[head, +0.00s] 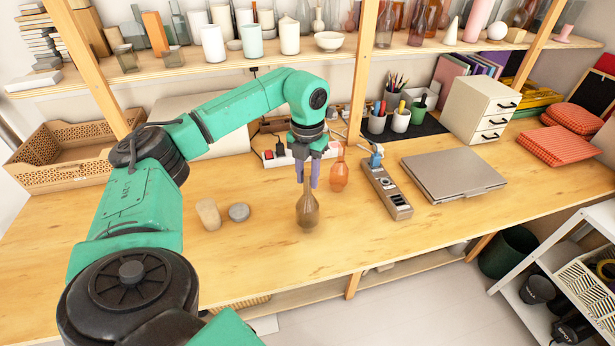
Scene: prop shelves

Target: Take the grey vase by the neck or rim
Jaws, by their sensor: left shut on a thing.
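The grey vase (308,213), brownish-grey and glossy with a round body and narrow neck, is upright over the front middle of the wooden table. My left gripper (307,182) points down from above and is shut on the vase's neck, with purplish fingers on either side. The fingers partly hide the neck. I cannot tell whether the vase's base touches the table. My right gripper is not in view.
An orange-brown vase (339,175) stands close behind and right of the grey vase. A power strip (388,190) and a closed laptop (453,175) lie to the right. A cork-coloured cylinder (208,213) and a grey lidded tin (239,212) sit left. A loaded shelf (185,67) spans above.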

